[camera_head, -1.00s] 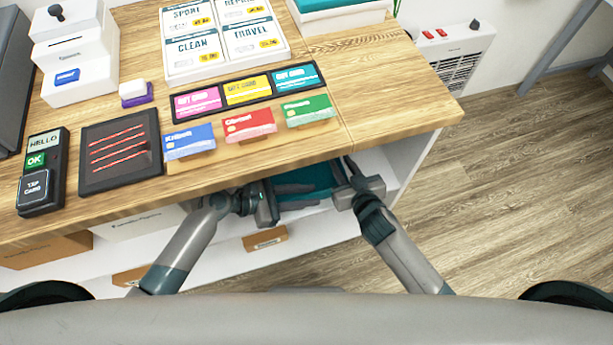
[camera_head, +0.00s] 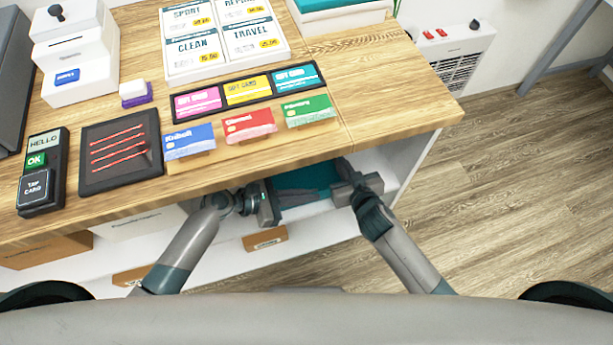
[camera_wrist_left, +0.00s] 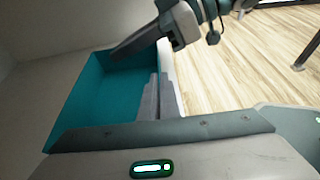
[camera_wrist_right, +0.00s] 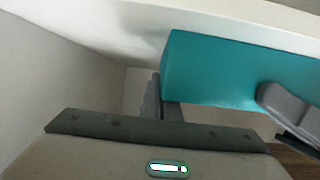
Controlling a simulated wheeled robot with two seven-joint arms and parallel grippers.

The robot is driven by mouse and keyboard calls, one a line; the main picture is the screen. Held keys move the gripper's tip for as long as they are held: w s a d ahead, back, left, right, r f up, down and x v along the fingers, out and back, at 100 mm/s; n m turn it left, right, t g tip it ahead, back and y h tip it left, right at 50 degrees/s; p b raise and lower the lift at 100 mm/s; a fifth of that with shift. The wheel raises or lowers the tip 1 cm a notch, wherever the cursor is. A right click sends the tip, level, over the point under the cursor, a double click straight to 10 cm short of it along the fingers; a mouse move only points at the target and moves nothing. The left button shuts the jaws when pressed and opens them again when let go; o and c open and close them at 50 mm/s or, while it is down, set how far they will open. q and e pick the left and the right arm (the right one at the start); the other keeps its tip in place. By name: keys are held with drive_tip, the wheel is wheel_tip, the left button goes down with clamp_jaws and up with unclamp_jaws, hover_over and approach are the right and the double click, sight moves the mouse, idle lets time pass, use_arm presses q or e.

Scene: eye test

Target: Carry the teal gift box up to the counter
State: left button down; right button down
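The teal gift box (camera_head: 305,177) sits on the shelf under the counter (camera_head: 400,85), partly hidden by the counter's front edge. My left gripper (camera_head: 300,194) reaches in from the left along the box's near side. Its fingers look together in the left wrist view (camera_wrist_left: 155,98), beside the box (camera_wrist_left: 100,100), with nothing between them. My right gripper (camera_head: 343,172) is at the box's right end. Its fingers also look together in the right wrist view (camera_wrist_right: 163,100), beside the box (camera_wrist_right: 225,75). The left finger lies against or close to the box there; contact is unclear.
The counter edge overhangs the box. Gift cards (camera_head: 248,124), a dark tray (camera_head: 120,150) and a card terminal (camera_head: 42,172) stand on the counter's left and middle. The counter's right end is bare. A small brown box (camera_head: 265,239) is on a lower shelf.

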use_arm(q)
drive_tip(key=shift+r, duration=0.15)
use_arm(e)
drive_tip(key=shift+r, duration=0.15)
